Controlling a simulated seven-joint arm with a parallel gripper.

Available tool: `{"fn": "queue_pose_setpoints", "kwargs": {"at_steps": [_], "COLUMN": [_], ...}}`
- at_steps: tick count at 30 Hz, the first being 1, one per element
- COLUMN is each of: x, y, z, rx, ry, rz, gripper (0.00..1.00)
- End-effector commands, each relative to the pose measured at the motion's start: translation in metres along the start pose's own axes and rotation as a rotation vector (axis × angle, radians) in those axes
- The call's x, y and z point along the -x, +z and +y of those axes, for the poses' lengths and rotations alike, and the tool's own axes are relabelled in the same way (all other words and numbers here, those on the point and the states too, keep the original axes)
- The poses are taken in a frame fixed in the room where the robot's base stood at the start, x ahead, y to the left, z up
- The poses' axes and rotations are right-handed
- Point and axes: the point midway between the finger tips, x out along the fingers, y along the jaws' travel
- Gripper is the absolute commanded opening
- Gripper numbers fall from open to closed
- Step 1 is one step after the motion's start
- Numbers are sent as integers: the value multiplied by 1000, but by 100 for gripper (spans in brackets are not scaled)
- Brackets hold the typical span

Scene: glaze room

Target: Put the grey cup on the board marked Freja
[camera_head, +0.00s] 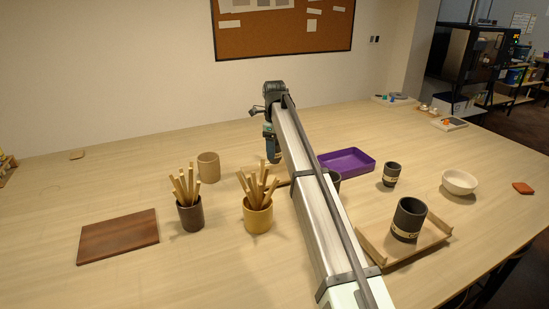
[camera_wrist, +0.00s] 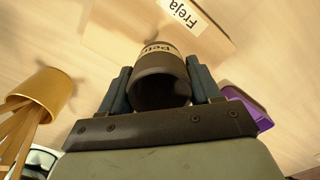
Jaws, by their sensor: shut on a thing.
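My gripper (camera_wrist: 160,75) is shut on a dark grey cup (camera_wrist: 160,62) in the wrist view. The cup has a pale band lettered "Petr", the rest out of sight, and its open mouth faces the camera. The light wooden board (camera_wrist: 120,32) marked Freja lies just beyond it, with the white label (camera_wrist: 181,14) upside down in view. The cup overlaps the board's near edge there; I cannot tell whether it touches it. In the camera_head view, my gripper (camera_head: 272,150) points down behind the yellow pot, and the held cup cannot be made out.
A yellow pot of sticks (camera_head: 257,217) and a dark pot of sticks (camera_head: 189,213) stand left of my arm. A purple tray (camera_head: 347,160) lies to the right. A dark cup (camera_head: 334,180) is partly hidden by my arm. Another dark cup (camera_head: 408,218) stands on a wooden tray (camera_head: 378,256).

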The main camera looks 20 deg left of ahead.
Motion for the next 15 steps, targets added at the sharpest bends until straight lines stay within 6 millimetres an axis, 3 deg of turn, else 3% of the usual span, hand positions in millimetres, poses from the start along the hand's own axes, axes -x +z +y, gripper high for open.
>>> {"fn": "queue_pose_setpoints", "kwargs": {"at_steps": [10,15], "x": [-34,-38], "y": [0,0], "z": [1,0], "rx": [-1,-1], "ry": [0,-1], "rz": [0,-1], "gripper": [28,28]}}
